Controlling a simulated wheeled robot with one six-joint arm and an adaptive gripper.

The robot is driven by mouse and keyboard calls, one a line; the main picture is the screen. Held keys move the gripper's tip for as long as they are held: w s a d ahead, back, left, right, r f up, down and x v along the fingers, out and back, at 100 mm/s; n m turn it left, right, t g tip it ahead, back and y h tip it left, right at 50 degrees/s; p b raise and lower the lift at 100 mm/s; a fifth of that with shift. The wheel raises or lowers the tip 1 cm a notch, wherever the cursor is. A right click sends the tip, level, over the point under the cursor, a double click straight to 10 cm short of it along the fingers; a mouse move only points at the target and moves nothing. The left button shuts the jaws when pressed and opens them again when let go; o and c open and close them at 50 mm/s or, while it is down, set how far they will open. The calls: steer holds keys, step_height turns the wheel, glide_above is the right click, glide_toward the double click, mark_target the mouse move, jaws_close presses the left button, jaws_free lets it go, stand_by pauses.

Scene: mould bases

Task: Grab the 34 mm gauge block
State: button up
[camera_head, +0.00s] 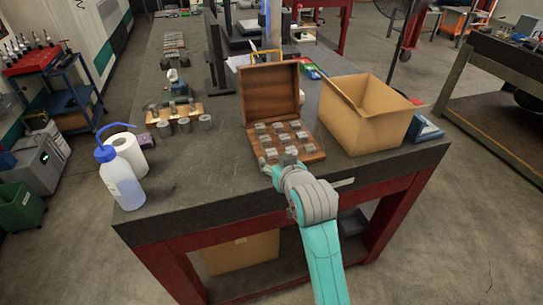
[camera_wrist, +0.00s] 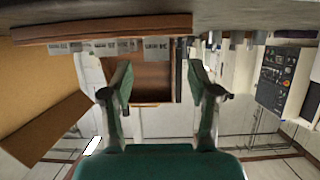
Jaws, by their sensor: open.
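An open wooden case (camera_head: 318,157) holds rows of small grey gauge blocks (camera_head: 282,138) on the table, lid standing up behind. Size marks are too small to read there. In the wrist view, which looks upside down, several grey blocks (camera_wrist: 105,47) with printed marks hang along the top, beside the case's wooden edge (camera_wrist: 60,30).
A cardboard box (camera_head: 366,130) stands close right of the case. To the left are a wash bottle (camera_head: 122,182), a paper roll (camera_head: 128,152) and a wooden stand with metal cylinders (camera_head: 176,112). The table top (camera_head: 205,185) is clear at front left.

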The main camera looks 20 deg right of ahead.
mark_target(272, 153)
steer(key=shift+d+r+x, duration=0.1)
steer(key=shift+r+x, duration=0.05)
steer(key=shift+x, duration=1.3)
steer(key=shift+d+r+x, duration=0.1)
steer(key=shift+r+x, duration=0.05)
steer(key=shift+x, duration=1.3)
steer(key=shift+w, duration=0.1)
jaws_close()
